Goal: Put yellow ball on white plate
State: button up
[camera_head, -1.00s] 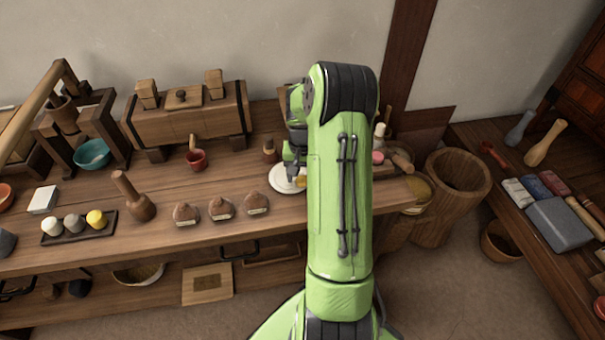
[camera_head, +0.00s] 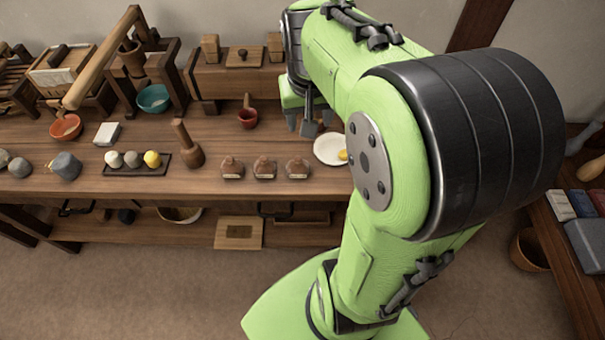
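A yellow ball (camera_head: 152,159) sits at the right end of a dark tray (camera_head: 137,173), beside a grey and a whitish ball. The white plate (camera_head: 327,149) lies on the bench right of centre, its right part hidden by my arm. A small yellow thing (camera_head: 343,154) shows on the plate's right side, partly covered by my arm, so its shape is unclear. My gripper (camera_head: 308,120) is above the bench just behind and left of the plate. Its fingers look apart, with a dark brown object showing between or behind them.
A wooden pestle (camera_head: 187,143) stands right of the tray. A red cup (camera_head: 248,117) is left of my gripper. A teal bowl (camera_head: 154,98) is farther left. Open bench lies around these.

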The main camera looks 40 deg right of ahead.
jog(key=s+a+r+n+t+y, duration=0.1)
jog(key=s+a+n+t, duration=0.2)
jog(key=s+a, duration=0.8)
jog(key=shift+s+r+n+y, duration=0.3)
jog(key=shift+s+r+n, duration=0.05)
jog(key=shift+s+n, duration=0.6)
jog(key=shift+a, duration=0.1)
